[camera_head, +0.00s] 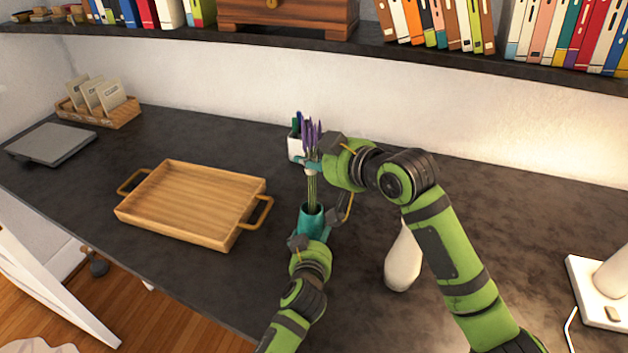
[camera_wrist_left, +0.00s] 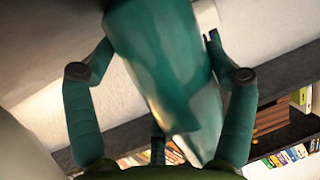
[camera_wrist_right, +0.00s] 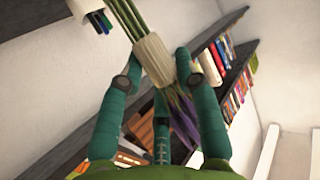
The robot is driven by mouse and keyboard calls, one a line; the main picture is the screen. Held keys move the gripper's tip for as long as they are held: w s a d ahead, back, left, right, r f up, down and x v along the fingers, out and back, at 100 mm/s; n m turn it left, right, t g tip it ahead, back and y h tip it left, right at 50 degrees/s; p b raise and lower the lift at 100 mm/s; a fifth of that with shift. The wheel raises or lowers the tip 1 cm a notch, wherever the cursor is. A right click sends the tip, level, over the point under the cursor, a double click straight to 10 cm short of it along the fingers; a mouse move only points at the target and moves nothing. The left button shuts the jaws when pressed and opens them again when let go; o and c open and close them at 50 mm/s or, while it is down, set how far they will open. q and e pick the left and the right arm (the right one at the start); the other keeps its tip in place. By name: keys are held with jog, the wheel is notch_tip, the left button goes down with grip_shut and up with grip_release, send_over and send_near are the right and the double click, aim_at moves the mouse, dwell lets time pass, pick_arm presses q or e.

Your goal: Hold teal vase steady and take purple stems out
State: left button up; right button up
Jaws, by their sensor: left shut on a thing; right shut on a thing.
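The teal vase (camera_head: 312,221) stands upright on the dark desk. My left gripper (camera_head: 313,235) is shut on it from the front; the left wrist view shows the vase (camera_wrist_left: 165,70) between both fingers. The purple stems (camera_head: 312,190) rise upright above the vase, with purple heads on top and green stalks below. Their lower ends reach down to the vase's mouth, and whether they are inside is hard to tell. My right gripper (camera_head: 312,166) is shut on the bunch; the right wrist view shows its pale wrap (camera_wrist_right: 153,60) between the fingers.
A white pen holder (camera_head: 295,146) stands just behind the stems. A wooden tray (camera_head: 190,205) lies to the left, and a white vase (camera_head: 403,260) stands under my right arm. A white lamp base (camera_head: 597,295) is at the far right. A book shelf (camera_head: 200,36) runs above.

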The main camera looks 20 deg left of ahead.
aim_at(314, 116)
notch_tip(314, 116, up, 9)
jog(key=shift+r, duration=0.15)
pick_arm(q)
jog(key=o, duration=1.2)
jog(key=v, duration=1.2)
jog(key=shift+s+f, duration=0.1)
